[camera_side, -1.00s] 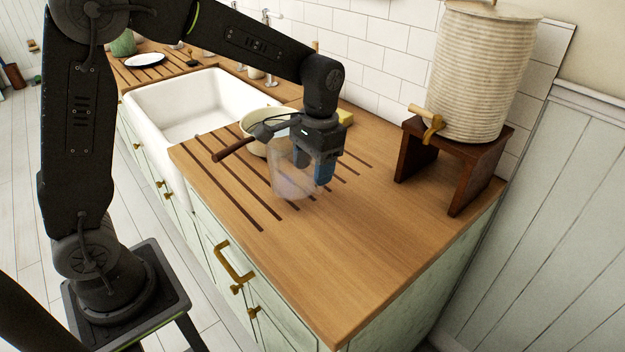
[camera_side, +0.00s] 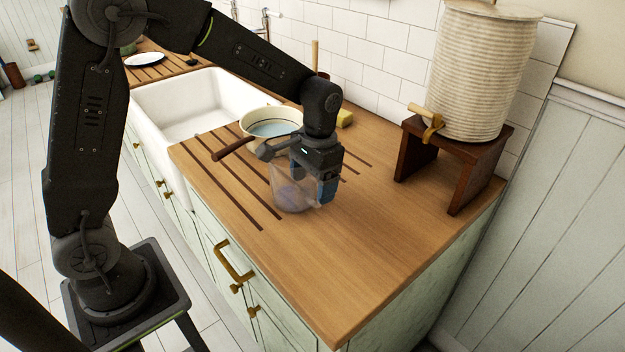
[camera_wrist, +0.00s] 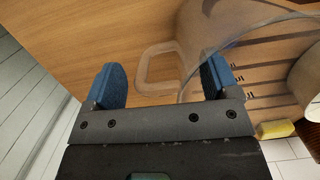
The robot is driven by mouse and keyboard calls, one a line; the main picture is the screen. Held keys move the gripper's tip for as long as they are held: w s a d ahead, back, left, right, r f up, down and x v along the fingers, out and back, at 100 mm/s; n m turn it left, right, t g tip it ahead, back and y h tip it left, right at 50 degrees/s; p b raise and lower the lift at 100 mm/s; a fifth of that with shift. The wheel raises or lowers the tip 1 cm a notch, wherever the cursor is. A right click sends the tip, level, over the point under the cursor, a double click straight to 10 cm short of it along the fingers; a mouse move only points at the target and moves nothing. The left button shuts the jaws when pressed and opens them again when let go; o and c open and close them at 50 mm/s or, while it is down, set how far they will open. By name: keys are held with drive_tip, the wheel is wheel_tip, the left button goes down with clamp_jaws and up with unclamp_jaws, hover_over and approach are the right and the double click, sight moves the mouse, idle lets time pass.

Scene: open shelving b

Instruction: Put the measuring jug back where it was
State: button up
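The clear, see-through measuring jug (camera_side: 289,192) is at the drainage grooves of the wooden counter, just left of my fingers in the side view. It looks slightly tilted, and its contact with the counter is hard to judge. In the wrist view its pale handle loop (camera_wrist: 141,76) shows between my fingertips, and its curved rim and wall run off to the right. My gripper (camera_side: 327,192) points down, low over the counter. Its blue fingers (camera_wrist: 163,76) are wide apart, with a visible gap on the left of the handle. The right finger overlaps the jug's outline.
A cream pan (camera_side: 272,123) with a dark wooden handle stands behind the jug. A yellow sponge (camera_side: 345,118) lies near the tiled wall. The white sink (camera_side: 160,97) is at the left. A ribbed dispenser (camera_side: 485,70) stands on a wooden stand (camera_side: 455,155). The counter's front right is clear.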

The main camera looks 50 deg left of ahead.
wheel_tip(320, 180, up, 12)
drive_tip(key=w+f, duration=0.1)
drive_tip(key=s+a+r+t, duration=0.1)
drive_tip(key=s+t, duration=0.6)
drive_tip(key=s, duration=1.2)
drive_tip(key=shift+s+a+r+n, duration=0.15)
drive_tip(key=shift+a+r+n, duration=0.1)
drive_tip(key=shift+a+n, duration=0.05)
